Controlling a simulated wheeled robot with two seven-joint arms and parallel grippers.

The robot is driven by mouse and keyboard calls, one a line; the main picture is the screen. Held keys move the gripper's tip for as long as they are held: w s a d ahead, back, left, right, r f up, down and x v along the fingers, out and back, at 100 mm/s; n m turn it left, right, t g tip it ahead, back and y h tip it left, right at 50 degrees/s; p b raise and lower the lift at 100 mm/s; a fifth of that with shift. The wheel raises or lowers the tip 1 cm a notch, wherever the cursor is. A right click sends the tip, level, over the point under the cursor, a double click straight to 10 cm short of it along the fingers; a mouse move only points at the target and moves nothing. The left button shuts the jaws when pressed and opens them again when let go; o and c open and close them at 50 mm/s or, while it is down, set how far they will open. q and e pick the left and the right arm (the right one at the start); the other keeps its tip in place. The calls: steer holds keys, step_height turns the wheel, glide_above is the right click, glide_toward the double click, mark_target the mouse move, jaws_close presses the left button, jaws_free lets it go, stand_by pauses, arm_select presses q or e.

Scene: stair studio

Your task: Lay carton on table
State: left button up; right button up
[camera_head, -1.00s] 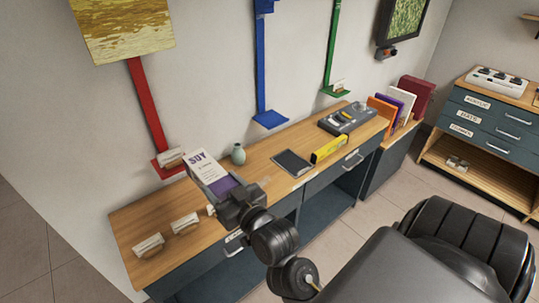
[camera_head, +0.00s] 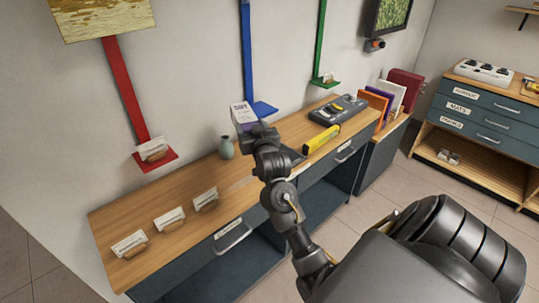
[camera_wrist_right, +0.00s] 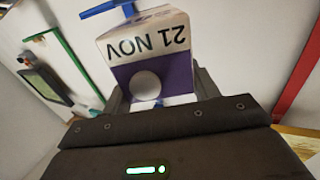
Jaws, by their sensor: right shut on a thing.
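The carton (camera_head: 243,115), white and purple, is in my right gripper (camera_head: 256,133), above the back part of the wooden table (camera_head: 180,190). In the right wrist view the carton (camera_wrist_right: 150,55) shows "21 NOV" upside down on a white band above a purple face with a pale round spot. The right gripper (camera_wrist_right: 160,95) is shut on it, with fingers at both sides. The carton appears raised off the tabletop, though the arm hides the surface beneath it. My left gripper is not in view.
Several card holders (camera_head: 169,218) stand at the table's left. A green vase (camera_head: 226,147) is left of the carton. Red (camera_head: 155,160) and blue (camera_head: 258,111) wall shelves are behind.

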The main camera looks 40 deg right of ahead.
step_height(320, 180, down, 18)
steer(key=shift+r+p, duration=0.2)
steer(key=shift+p, duration=0.15)
stand_by(0.4)
steer(key=o, duration=1.4)
steer(key=shift+f, duration=0.2)
steer(key=shift+c, duration=0.2)
steer(key=shift+o, duration=1.4)
steer(key=shift+a, duration=0.1)
steer(key=shift+r, duration=0.15)
